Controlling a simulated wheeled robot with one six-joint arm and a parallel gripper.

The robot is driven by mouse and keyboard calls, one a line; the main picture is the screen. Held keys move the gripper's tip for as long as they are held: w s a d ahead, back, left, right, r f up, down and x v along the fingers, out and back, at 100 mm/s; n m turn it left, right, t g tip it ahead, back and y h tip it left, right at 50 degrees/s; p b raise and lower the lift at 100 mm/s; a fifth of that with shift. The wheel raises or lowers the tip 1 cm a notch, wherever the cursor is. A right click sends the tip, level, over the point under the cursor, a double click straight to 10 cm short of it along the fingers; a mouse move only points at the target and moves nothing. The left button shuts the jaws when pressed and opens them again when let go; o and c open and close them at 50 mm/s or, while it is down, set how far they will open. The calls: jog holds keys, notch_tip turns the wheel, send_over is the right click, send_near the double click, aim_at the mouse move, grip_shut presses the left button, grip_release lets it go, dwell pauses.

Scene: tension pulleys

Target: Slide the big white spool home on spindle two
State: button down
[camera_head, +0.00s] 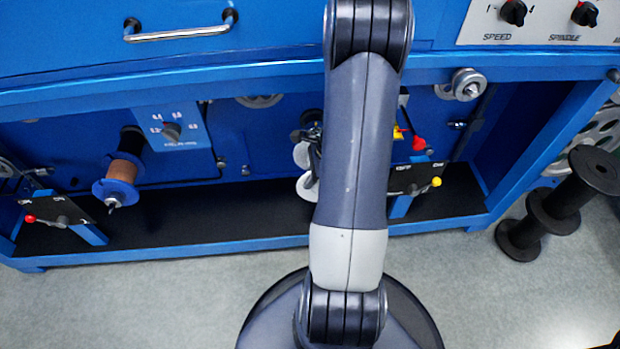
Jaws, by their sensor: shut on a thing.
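A white spool (306,187) shows in part just left of my arm, in the middle of the machine's lower bay. Its two pale flange edges are visible; my arm hides the rest. My gripper (313,141) shows only as dark parts at the spool, largely behind my arm link. It is shut on the white spool. The spindle behind the spool is hidden, so I cannot tell whether the spool is on it or how far.
A copper-wound spool with a blue flange (118,182) sits on the left spindle. Switch plates with a red knob (30,218) and a yellow knob (436,182) jut out at either side. Black spools (560,205) stand on the floor at right. The blue frame edges the bay.

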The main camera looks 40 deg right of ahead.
jog(key=shift+w+d+r+p, duration=0.1)
jog(key=shift+w+d+p, duration=0.2)
jog(key=shift+w, duration=0.25)
jog(key=shift+w+d+p, duration=0.2)
jog(key=shift+w+d, duration=0.1)
jog(key=shift+w, duration=0.2)
